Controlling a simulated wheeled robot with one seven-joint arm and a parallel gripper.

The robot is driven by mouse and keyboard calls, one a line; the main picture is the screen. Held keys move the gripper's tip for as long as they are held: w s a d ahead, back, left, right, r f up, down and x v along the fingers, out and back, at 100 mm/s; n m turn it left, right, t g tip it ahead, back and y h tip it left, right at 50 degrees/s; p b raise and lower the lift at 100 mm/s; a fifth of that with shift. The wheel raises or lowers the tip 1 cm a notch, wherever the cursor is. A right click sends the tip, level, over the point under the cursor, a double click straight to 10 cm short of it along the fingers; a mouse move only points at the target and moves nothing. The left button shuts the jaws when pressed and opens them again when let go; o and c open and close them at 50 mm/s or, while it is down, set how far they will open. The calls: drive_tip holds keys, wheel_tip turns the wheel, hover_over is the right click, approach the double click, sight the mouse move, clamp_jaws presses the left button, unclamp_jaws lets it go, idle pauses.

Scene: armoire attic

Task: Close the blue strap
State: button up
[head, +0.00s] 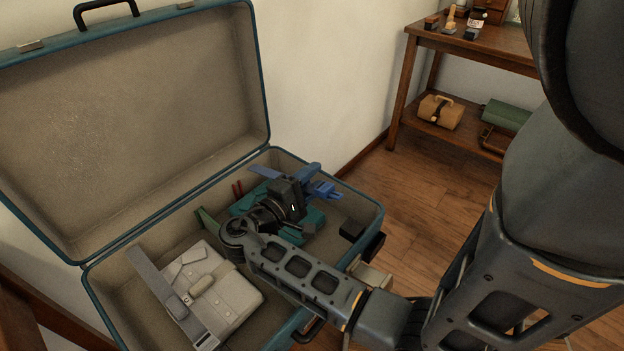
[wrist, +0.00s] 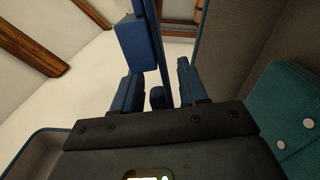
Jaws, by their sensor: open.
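The blue strap (head: 268,175) shows at the back right of the open teal suitcase (head: 375,208), beside my gripper (head: 322,188). In the wrist view the strap (wrist: 157,30) runs as a long thin band between the two blue fingers of my gripper (wrist: 161,82), with a thicker blue block (wrist: 131,42) on its left side. The gripper is open and I cannot tell whether either finger touches the strap. A teal packed item (head: 312,217) lies under my wrist, partly hidden by it. It also shows at the right in the wrist view (wrist: 290,105).
The suitcase lid (head: 150,120) stands open at the left. A wooden shelf table (head: 480,50) with small items stands at the back right. Floor between them is clear.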

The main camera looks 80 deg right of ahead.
drive_tip(key=v, duration=0.7)
drive_tip(key=shift+w+a, duration=0.25)
drive_tip(key=shift+a, duration=0.05)
